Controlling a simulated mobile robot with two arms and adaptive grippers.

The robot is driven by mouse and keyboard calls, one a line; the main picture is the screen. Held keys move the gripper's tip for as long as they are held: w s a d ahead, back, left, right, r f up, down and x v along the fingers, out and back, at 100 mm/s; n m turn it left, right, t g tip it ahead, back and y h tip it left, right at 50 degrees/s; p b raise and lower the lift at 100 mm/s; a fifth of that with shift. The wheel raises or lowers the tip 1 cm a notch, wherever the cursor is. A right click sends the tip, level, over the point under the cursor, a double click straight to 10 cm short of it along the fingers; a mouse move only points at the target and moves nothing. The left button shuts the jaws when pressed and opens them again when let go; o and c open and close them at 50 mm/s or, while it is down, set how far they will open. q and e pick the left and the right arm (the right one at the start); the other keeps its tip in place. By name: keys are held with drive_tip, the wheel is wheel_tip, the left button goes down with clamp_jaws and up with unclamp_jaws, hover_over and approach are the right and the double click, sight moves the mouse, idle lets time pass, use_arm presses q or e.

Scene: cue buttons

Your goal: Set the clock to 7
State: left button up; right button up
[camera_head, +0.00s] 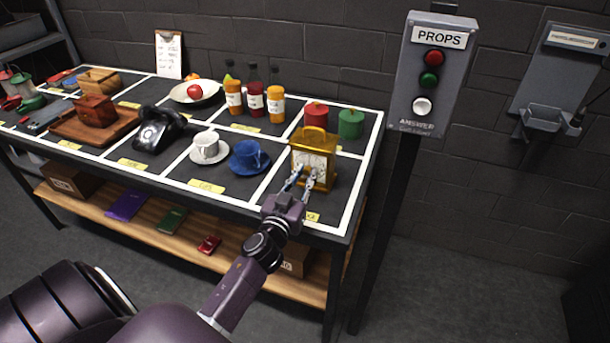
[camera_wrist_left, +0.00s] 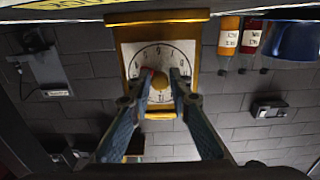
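The clock (camera_head: 325,143) is a gold box with a handle on top and a white dial, standing at the table's front right part. In the left wrist view the clock (camera_wrist_left: 160,22) appears upside down, its dial partly covered by my fingers. A dark and reddish piece, perhaps a hand or knob, shows at the dial's middle between the fingertips. My left gripper (camera_head: 303,177) is at the front of the clock; in the left wrist view the gripper (camera_wrist_left: 161,76) has its fingers apart. I cannot tell whether the fingertips touch the dial. My right gripper is not in view.
A blue cup (camera_head: 249,156) and a white cup (camera_head: 206,148) stand left of the clock. Red (camera_head: 316,115) and green (camera_head: 351,123) canisters stand behind it. A PROPS panel (camera_head: 432,75) with red, green and white buttons stands right of the table. A lower shelf holds books and boxes.

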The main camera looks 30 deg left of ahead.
use_arm(q)
clamp_jaws()
drive_tip(key=shift+m, duration=0.5)
drive_tip(key=m, duration=0.2)
drive_tip(key=shift+m, duration=0.4)
drive_tip(key=m, duration=0.4)
drive_tip(key=shift+m, duration=0.3)
drive_tip(key=m, duration=0.4)
drive_tip(key=shift+m, duration=0.3)
drive_tip(key=m, duration=0.4)
drive_tip(key=shift+m, duration=0.4)
